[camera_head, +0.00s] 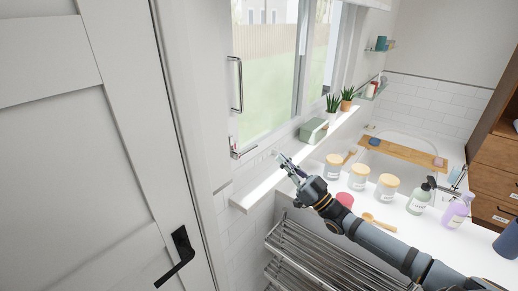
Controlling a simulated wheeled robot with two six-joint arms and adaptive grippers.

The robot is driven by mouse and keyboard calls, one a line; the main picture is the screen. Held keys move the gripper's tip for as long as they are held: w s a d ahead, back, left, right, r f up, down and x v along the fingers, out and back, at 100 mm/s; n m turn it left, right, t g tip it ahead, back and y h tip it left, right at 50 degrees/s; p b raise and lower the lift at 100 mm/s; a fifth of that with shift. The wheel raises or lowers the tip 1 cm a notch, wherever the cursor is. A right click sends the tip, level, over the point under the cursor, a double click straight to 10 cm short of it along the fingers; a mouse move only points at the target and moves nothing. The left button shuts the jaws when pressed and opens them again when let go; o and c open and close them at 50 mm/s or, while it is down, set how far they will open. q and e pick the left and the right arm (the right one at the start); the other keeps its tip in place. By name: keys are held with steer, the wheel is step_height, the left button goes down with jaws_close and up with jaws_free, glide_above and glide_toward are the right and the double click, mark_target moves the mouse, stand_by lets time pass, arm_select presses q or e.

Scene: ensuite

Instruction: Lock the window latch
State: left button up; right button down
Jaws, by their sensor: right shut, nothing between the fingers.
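The window (268,75) is at the top centre, above a white sill (258,187). A vertical chrome handle (238,85) is on its left side. A small chrome fitting (241,153) sits at the window's lower left corner. I cannot tell which of these is the latch, or whether it is locked. My right gripper (280,156) is shut and empty. In the picture it is over the sill, to the right of the small fitting, and appears apart from it. My left gripper is not in view.
A pale green box (313,131) and potted plants (332,108) stand on the sill. A metal rack (300,250) is below. A door with a black handle (180,255) is at left.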

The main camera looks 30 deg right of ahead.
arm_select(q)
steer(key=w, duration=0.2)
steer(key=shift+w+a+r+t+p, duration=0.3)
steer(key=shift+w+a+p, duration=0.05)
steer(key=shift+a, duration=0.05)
arm_select(e)
steer(key=w+a, duration=0.3)
steer(key=w, duration=0.6)
steer(key=shift+a+r, duration=0.35)
steer(key=shift+a, duration=0.05)
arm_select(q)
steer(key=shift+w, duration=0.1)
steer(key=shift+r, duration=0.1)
arm_select(e)
steer(key=shift+m, duration=0.3)
